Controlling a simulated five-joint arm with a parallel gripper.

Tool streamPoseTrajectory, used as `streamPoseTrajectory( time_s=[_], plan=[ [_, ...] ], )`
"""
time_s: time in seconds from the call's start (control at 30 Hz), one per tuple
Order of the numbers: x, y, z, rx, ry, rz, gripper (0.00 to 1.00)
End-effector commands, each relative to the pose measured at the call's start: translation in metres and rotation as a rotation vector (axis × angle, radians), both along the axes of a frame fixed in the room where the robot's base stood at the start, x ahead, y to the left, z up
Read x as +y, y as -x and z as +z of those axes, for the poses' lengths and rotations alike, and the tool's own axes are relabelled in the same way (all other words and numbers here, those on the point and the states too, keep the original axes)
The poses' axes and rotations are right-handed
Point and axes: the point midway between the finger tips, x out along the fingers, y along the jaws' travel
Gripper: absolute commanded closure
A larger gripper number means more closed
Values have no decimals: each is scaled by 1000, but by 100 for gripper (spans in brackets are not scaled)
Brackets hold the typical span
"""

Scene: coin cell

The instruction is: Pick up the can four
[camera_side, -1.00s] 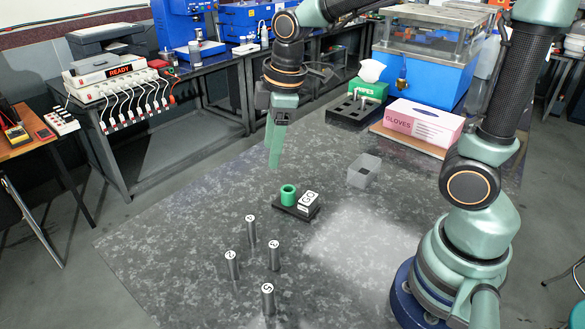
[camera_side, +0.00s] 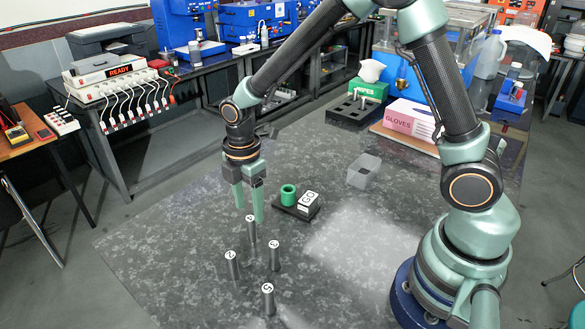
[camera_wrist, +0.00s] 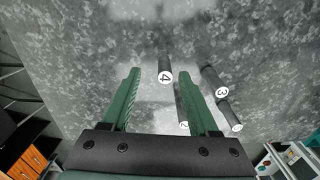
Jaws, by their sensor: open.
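Can four (camera_side: 251,232) is a slim dark grey cylinder standing upright on the speckled table, with a white numbered top. It is the rearmost of several similar cans in the side view. In the wrist view can four (camera_wrist: 165,68) shows its "4" label between the fingertips, a little nearer the right finger. My gripper (camera_side: 250,214) has two green fingers pointing down, apart and empty, over the top of can four. In the wrist view my gripper (camera_wrist: 158,73) also shows a clear gap. I cannot tell whether the fingertips reach below the can's top.
Can two (camera_side: 232,268), can three (camera_side: 274,260) and can five (camera_side: 268,302) stand close in front. A green ring (camera_side: 288,195) and a GO block (camera_side: 309,203) sit on a black base behind right. A clear box (camera_side: 364,170) is farther back. The table's left is free.

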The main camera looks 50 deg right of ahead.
Motion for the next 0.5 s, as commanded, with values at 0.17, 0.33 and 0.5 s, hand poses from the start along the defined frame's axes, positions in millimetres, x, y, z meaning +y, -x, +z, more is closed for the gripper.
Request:
streamPoseTrajectory(
  time_s=[0.17, 0.33, 0.5],
  plan=[
    [2, 3, -12, 3, 1, 0, 40],
    [7, 9, -36, 5, 2, 1, 40],
    [6, 8, -53, 2, 1, -1, 40]
  ],
)
